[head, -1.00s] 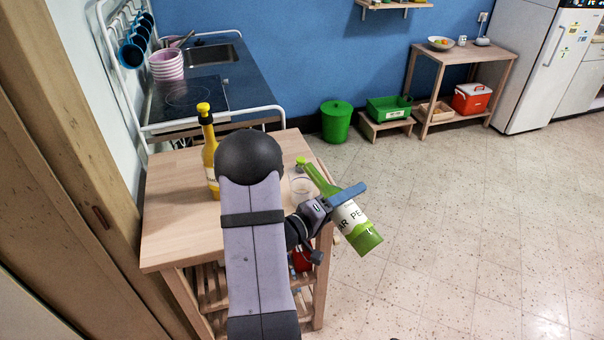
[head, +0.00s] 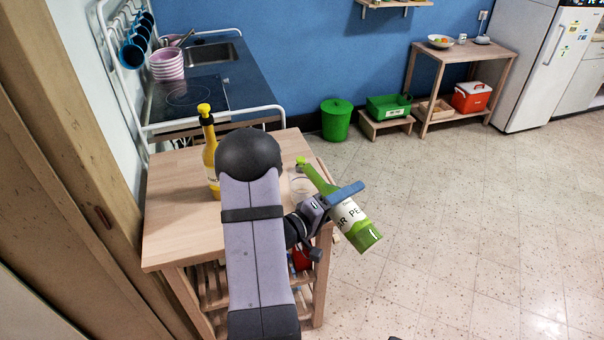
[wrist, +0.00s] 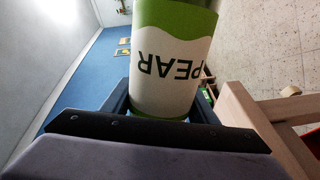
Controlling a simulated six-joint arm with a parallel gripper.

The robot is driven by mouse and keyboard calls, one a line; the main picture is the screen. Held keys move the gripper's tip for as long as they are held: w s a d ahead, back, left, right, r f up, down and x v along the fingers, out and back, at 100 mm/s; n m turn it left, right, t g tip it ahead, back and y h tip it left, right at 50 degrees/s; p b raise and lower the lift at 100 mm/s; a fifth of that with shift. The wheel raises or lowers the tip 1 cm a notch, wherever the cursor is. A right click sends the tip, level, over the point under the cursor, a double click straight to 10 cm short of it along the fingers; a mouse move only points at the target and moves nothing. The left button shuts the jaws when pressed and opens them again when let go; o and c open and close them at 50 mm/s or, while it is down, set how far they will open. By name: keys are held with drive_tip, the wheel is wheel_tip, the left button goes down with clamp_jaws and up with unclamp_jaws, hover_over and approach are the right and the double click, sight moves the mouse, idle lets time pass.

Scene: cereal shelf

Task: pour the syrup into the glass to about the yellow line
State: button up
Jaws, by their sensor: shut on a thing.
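A green bottle (head: 352,222) with a white label is tilted, its neck up to the left and its base down to the right. My gripper (head: 334,203) is shut around its body. In the wrist view the bottle (wrist: 175,60) sits between the jaws, its "PEAR" label upside down. A clear glass (head: 299,188) stands on the table's right side, just left of and below the bottle's neck, partly hidden by my arm. Its yellow line and any contents cannot be made out. I see no stream of syrup.
A yellow bottle (head: 209,160) stands on the wooden table (head: 175,225), left of my arm and partly hidden by it. The table's front left is clear. A counter with a sink (head: 210,54) is behind. Open floor lies to the right.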

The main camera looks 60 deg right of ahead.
drive_tip(key=shift+w+d+r+n+p, duration=0.15)
drive_tip(key=shift+r+n+p, duration=0.2)
drive_tip(key=shift+p, duration=0.3)
idle(0.5)
drive_tip(key=shift+r+n+p, duration=1.15)
drive_tip(key=shift+p, duration=1.3)
idle(1.5)
wheel_tip(320, 180, down, 3)
drive_tip(key=m+b, duration=0.2)
drive_tip(key=b, duration=0.3)
drive_tip(key=shift+r, duration=0.15)
drive_tip(key=shift+b, duration=0.3)
